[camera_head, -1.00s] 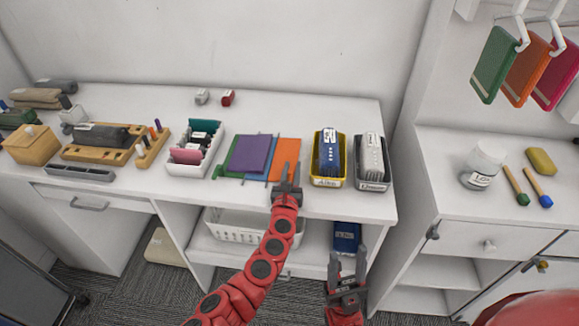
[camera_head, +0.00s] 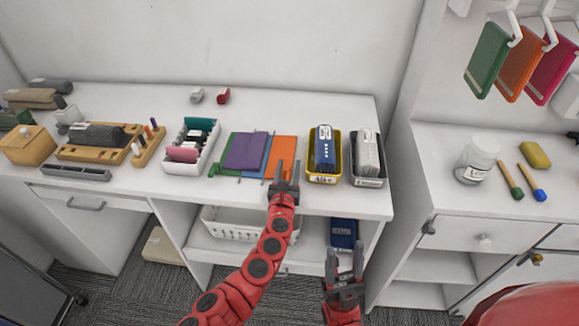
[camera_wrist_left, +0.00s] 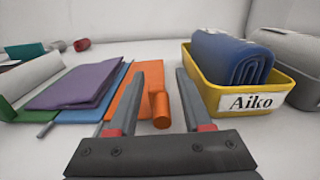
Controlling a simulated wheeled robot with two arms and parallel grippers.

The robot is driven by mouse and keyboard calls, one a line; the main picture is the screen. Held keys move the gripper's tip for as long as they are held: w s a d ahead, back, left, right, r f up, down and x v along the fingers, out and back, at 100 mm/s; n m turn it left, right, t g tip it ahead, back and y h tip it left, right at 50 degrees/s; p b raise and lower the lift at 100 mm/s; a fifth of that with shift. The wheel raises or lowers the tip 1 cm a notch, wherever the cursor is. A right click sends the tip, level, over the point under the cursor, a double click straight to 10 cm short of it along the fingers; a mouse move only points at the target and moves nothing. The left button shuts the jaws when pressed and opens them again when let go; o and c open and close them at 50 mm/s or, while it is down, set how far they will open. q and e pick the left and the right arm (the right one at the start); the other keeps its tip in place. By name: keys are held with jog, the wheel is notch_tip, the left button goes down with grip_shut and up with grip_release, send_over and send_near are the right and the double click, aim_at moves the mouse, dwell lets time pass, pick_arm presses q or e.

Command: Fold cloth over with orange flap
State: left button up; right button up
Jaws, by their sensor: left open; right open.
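The orange flap (camera_head: 283,152) lies flat on the white desk at the right end of a folded cloth stack. The stack also shows a purple cloth (camera_head: 247,150), a blue layer (camera_head: 254,174) and a green layer (camera_head: 222,160). In the left wrist view the orange flap (camera_wrist_left: 125,92) has a rolled orange end (camera_wrist_left: 160,108) between my open fingertips, with gaps on both sides. My left gripper (camera_head: 283,172) is open at the flap's front edge. My right gripper (camera_head: 345,270) is open and empty, low in front of the desk.
A yellow bin (camera_head: 324,178) labelled Aiko, holding a rolled blue cloth, stands just right of the flap. A dark bin (camera_head: 369,181) with grey cloth is beside it. A white tray (camera_head: 189,150) of rolled cloths is left.

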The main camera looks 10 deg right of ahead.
pick_arm(q)
jog(key=v, duration=1.7)
jog(key=shift+s, duration=0.15)
jog(key=shift+d+r, duration=0.1)
